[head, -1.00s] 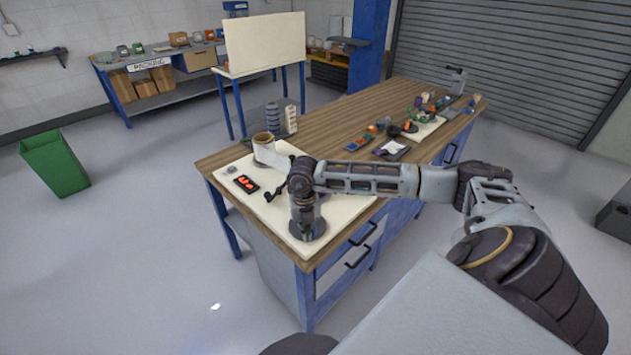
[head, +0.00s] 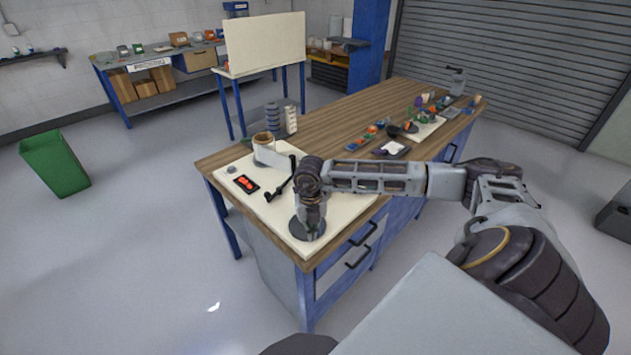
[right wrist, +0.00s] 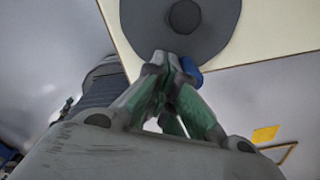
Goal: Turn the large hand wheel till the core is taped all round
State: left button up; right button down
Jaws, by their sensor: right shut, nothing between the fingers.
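The large hand wheel (head: 301,235) is a dark grey disc near the front corner of the cream board. In the right wrist view the wheel (right wrist: 215,42) fills the top, with a darker hub at its middle. A blue knob (right wrist: 192,72) shows at its rim, close beside my right fingertips; whether they touch it I cannot tell. My right gripper (head: 311,220) points down over the wheel, shut and empty; it also shows in the right wrist view (right wrist: 168,68). A pale roll with a tan core (head: 264,141) stands at the back of the board. My left gripper is out of view.
A black crank (head: 280,186) and a small black pad with red marks (head: 246,184) are on the cream board (head: 270,217). A dark stacked column (head: 273,119) stands behind the roll. Trays and small parts crowd the bench's far end.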

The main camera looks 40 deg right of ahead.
jog(key=shift+d, duration=0.25)
jog(key=shift+s+d, duration=0.15)
jog(key=shift+d, duration=0.1)
jog(key=shift+s+a, duration=0.1)
jog(key=shift+a, duration=0.1)
jog(key=shift+s+a, duration=0.15)
jog(key=shift+a, duration=0.25)
jog(key=shift+r, duration=0.1)
notch_tip(320, 180, up, 7)
jog(key=p, duration=0.3)
dwell(1.1)
dwell(0.5)
